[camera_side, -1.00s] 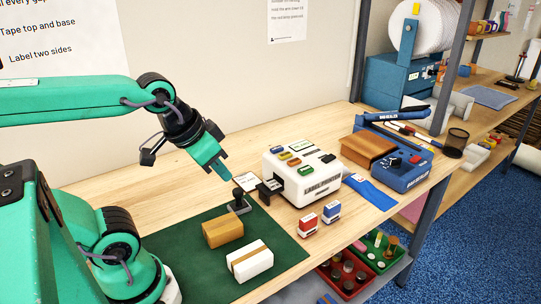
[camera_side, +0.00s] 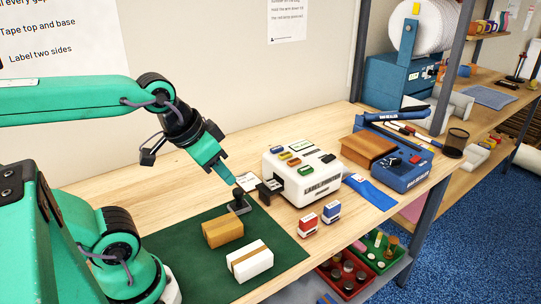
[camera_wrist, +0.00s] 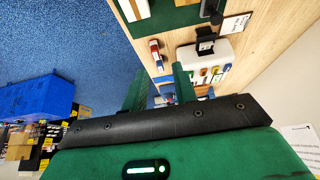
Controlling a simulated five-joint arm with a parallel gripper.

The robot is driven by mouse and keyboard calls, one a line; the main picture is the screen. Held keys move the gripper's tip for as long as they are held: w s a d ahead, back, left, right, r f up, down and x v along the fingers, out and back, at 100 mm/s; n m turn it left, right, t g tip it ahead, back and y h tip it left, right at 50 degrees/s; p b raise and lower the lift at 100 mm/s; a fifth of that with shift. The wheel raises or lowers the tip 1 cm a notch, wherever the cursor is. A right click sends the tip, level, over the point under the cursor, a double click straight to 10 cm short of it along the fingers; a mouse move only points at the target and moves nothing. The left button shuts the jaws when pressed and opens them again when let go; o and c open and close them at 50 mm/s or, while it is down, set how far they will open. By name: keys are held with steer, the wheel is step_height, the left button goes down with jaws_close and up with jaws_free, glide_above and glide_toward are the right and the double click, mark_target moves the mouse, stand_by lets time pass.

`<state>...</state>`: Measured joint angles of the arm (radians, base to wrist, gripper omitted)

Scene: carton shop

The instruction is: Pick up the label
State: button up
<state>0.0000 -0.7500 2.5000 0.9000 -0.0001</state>
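The white label (camera_side: 247,181) lies on the wooden bench, just left of the label printer's dark front slot. In the wrist view it shows as a small white card (camera_wrist: 235,25) at the upper right. My gripper (camera_side: 230,181) hangs above the bench just left of the label, its tip close to it in the picture; I cannot tell the exact height. In the wrist view the two green fingers of my gripper (camera_wrist: 160,88) are apart with nothing held between them. The white label printer (camera_side: 307,179) stands right of the label.
A black stamp (camera_side: 239,203) stands on the green mat (camera_side: 190,262), close below my gripper. The mat also holds a tan box (camera_side: 222,231) and a white taped box (camera_side: 250,261).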

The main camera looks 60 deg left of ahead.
steer(key=n+g, duration=0.6)
steer(key=n, duration=1.2)
glide_above(266, 187)
step_height(266, 187, down, 11)
steer(key=shift+w+f, duration=0.15)
steer(key=shift+f, duration=0.05)
steer(key=shift+d+f, duration=0.1)
steer(key=shift+f, duration=1.2)
steer(key=shift+f, duration=0.15)
steer(key=shift+f, duration=2.45)
